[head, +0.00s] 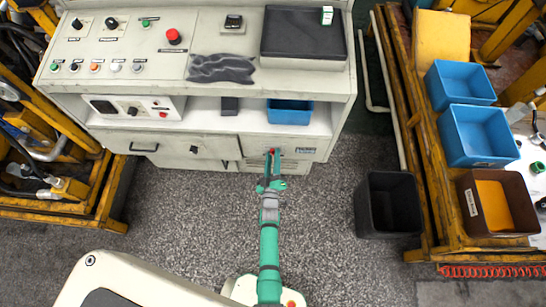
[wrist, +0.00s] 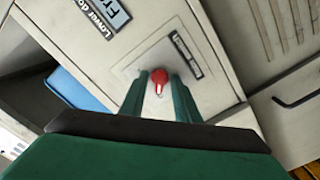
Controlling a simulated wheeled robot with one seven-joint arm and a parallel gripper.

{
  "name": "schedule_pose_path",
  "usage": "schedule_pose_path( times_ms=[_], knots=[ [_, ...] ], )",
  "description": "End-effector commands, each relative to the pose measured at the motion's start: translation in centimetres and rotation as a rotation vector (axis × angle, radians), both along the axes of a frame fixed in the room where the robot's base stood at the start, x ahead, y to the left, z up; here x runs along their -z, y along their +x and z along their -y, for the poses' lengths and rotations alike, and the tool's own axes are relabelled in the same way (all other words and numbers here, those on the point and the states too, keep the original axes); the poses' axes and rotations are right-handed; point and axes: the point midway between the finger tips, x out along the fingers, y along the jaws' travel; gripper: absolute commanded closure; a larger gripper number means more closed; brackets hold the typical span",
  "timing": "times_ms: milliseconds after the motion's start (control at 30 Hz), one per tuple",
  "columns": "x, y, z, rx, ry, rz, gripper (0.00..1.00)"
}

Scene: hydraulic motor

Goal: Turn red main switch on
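The red switch (wrist: 158,80) is a round red knob with a white mark on a square plate on the light cabinet front, in the wrist view. My gripper (wrist: 158,88) points at it with two green fingers spread, one on each side of the knob. Whether either finger touches the knob is unclear. In the head view my gripper (head: 271,172) is at the lower cabinet front, and a small red spot shows at its tip. The fingers look open there, but the view is too small for detail.
The control desk (head: 200,145) has buttons and a red mushroom button (head: 174,36) on top. A blue bin (head: 290,112) sits on its shelf above my gripper. A black bin (head: 388,204) stands on the floor at right. Yellow racks flank both sides.

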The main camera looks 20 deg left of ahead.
Motion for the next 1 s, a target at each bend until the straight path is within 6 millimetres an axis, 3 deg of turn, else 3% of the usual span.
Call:
schedule_pose_path(
  times_ms=[267, 300, 400, 433, 767, 1000],
  knots=[
    [0.03, 0.17, -0.05, 0.001, 0.000, -0.001, 0.71],
    [0.02, 0.17, -0.04, 0.001, 0.000, -0.001, 0.73],
    [0.02, 0.17, -0.04, 0.000, 0.000, 0.000, 0.97],
    [0.02, 0.17, -0.04, 0.001, 0.000, -0.001, 1.00],
    [0.03, 0.16, -0.02, 0.001, 0.033, -0.010, 0.99],
    [0.02, 0.15, -0.01, 0.001, 0.162, -0.047, 0.99]
  ],
)
